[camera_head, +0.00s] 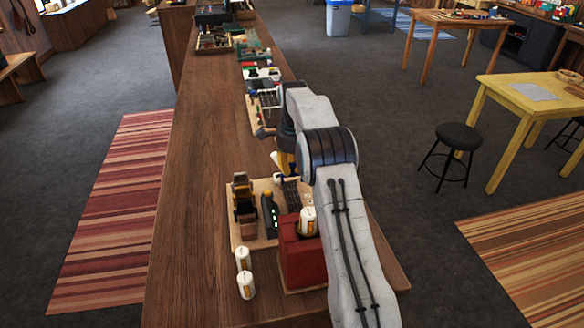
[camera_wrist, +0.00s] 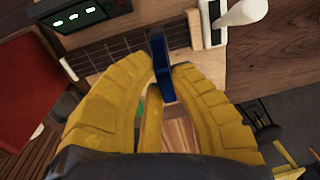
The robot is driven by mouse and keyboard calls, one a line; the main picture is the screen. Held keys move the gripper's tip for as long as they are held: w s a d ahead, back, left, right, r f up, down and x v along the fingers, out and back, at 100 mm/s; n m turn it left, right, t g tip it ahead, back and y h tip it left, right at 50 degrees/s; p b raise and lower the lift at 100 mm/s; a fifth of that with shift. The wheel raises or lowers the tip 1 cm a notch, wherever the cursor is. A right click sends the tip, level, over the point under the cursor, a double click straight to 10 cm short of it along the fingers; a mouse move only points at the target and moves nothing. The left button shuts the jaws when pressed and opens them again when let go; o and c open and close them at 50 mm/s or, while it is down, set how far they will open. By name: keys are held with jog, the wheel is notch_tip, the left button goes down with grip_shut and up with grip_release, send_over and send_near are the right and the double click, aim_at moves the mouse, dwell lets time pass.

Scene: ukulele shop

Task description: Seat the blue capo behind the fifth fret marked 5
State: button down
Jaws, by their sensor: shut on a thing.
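My gripper (camera_wrist: 164,84) has yellow ribbed fingers and is shut on the blue capo (camera_wrist: 158,55) in the wrist view. The capo stands upright between the fingertips, over or at the right end of the visible dark fretboard (camera_wrist: 118,47) with its strings and frets. I cannot tell whether it touches the strings. The fret mark 5 cannot be read. In the head view my gripper (camera_head: 286,163) is low over the counter, just behind the fretboard (camera_head: 291,194); the capo is hidden there by my arm.
A black device with green lights (camera_wrist: 85,14) lies beside the fretboard. The left of the counter (camera_head: 190,210) is clear.

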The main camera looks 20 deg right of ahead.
jog(key=b, duration=0.6)
send_over(291, 194)
jog(key=shift+d+f, duration=0.1)
jog(key=shift+f, duration=2.75)
jog(key=shift+s, duration=0.15)
jog(key=shift+f, duration=0.55)
jog(key=c, duration=1.6)
grip_release()
jog(key=shift+o, duration=0.2)
jog(key=shift+r, duration=0.15)
notch_tip(291, 194, up, 11)
jog(key=p, duration=0.6)
jog(key=shift+s+a+p, duration=0.25)
jog(key=shift+s+p, duration=0.15)
